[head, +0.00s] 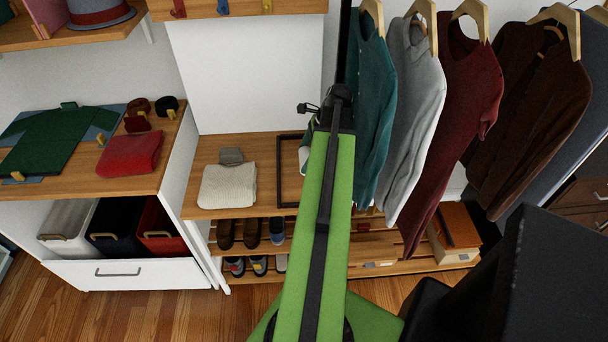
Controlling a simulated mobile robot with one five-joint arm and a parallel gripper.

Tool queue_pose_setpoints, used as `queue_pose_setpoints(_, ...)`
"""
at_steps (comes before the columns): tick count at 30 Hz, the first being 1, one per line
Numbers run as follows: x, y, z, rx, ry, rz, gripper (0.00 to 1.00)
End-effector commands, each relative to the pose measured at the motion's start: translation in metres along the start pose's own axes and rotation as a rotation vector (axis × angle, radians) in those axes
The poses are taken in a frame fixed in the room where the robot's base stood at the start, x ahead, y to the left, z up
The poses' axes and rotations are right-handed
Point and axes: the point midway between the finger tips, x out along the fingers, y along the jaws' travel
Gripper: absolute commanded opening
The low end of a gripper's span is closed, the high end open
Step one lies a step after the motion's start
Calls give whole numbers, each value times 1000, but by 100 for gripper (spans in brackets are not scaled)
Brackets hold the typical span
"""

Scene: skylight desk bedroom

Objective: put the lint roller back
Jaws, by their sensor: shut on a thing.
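My green arm reaches up the middle of the head view, and its dark wrist and gripper (326,112) are at its far end, over the wooden shelf beside the hanging clothes. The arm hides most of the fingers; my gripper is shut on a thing. A narrow pale and dark green piece (306,142) shows just left of the arm below the wrist. It looks like part of the lint roller, mostly hidden. A thin dark rectangular frame (280,172) lies on the shelf (231,148) under and beside it, its right side hidden by the arm.
A folded cream knit (228,186) lies left of the frame. Shoes (252,233) stand on the racks below. Teal (371,110), grey (414,110) and maroon (455,130) garments hang close right of my wrist. A white cabinet (130,274) with a red folded cloth (130,154) stands left.

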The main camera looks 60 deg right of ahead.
Motion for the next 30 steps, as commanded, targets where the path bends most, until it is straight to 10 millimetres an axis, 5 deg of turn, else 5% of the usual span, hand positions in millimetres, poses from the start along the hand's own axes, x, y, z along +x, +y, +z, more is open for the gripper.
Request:
queue_pose_setpoints(1,20,0,-8,0,0,0,34)
queue_pose_setpoints(3,30,0,-12,-1,0,0,34)
queue_pose_setpoints(9,32,0,-12,-1,0,0,34)
queue_pose_setpoints(16,70,0,-28,-1,1,1,34)
queue_pose_setpoints(20,72,0,-29,-2,1,1,21)
queue_pose_setpoints(23,70,0,-28,-1,2,2,21)
queue_pose_setpoints(24,70,0,-28,-1,3,2,92)
queue_pose_setpoints(26,70,0,-29,-1,3,2,99)
queue_pose_setpoints(30,70,0,-28,-2,2,1,100)
